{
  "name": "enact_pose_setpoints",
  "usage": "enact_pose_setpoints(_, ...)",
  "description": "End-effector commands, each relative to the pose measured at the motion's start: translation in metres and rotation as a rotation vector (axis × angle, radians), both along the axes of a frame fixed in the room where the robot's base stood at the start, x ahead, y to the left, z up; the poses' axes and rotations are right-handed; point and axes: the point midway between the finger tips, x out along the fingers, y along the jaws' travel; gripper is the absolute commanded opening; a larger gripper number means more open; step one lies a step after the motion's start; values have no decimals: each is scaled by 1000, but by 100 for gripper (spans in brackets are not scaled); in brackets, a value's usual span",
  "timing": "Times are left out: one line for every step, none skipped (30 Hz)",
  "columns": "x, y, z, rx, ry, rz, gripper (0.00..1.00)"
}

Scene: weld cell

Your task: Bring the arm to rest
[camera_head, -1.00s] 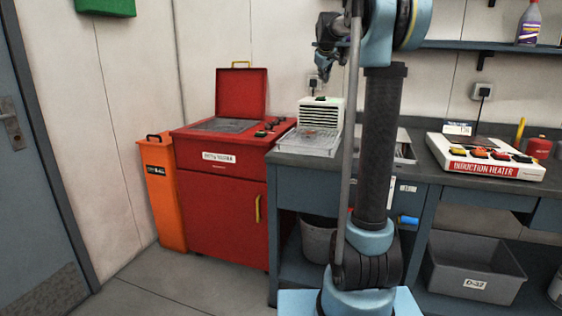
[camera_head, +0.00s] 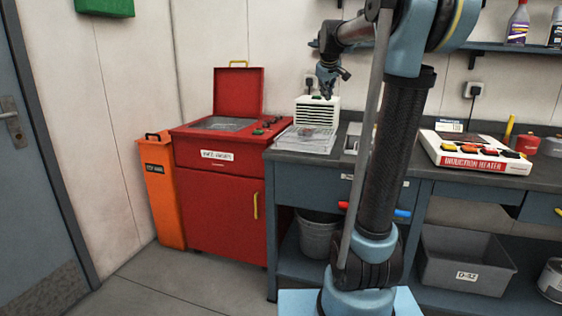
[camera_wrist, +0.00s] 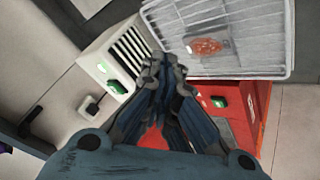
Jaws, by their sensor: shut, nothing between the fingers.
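My gripper (camera_head: 327,92) hangs at the end of my raised arm, pointing down in front of the back wall. In the head view it appears above the small white vented unit on the bench. In the wrist view my gripper (camera_wrist: 162,75) has its fingers together with nothing between them. Past the fingertips in that view are the white vented unit (camera_wrist: 125,50) and a wire tray (camera_wrist: 240,60) with a round reddish-brown item (camera_wrist: 205,46) on it. I cannot judge the height above the tray.
A red cabinet (camera_head: 220,185) with its lid up and an orange bin (camera_head: 163,195) stand left of the workbench (camera_head: 425,170). The white unit (camera_head: 318,112) and an induction heater (camera_head: 475,153) sit on the bench. A shelf (camera_head: 490,47) with bottles runs behind my arm. Floor at front left is clear.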

Motion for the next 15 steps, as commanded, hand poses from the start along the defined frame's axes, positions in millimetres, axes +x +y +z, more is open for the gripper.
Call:
enact_pose_setpoints(-21, -2, -11, 12, 16, -16, 0)
enact_pose_setpoints(-32, -3, -18, 22, 28, -28, 0)
enact_pose_setpoints(-48, -4, -27, 33, 41, -42, 0)
enact_pose_setpoints(-60, -5, -34, 43, 53, -53, 0)
enact_pose_setpoints(-71, -5, -41, 52, 64, -65, 0)
enact_pose_setpoints(-87, -6, -51, 63, 78, -80, 0)
enact_pose_setpoints(-99, -7, -58, 72, 90, -91, 0)
enact_pose_setpoints(-110, -8, -66, 80, 100, -103, 0)
enact_pose_setpoints(-126, -8, -76, 91, 115, -118, 0)
enact_pose_setpoints(-137, -9, -84, 99, 125, -130, 0)
enact_pose_setpoints(-149, -9, -92, 107, 137, -142, 0)
enact_pose_setpoints(-164, -10, -103, 118, 152, -156, 0)
enact_pose_setpoints(-175, -10, -112, 126, 162, -169, 0)
enact_pose_setpoints(-187, -10, -120, 133, 174, -180, 0)
enact_pose_setpoints(-202, -10, -132, 144, 187, -195, 0)
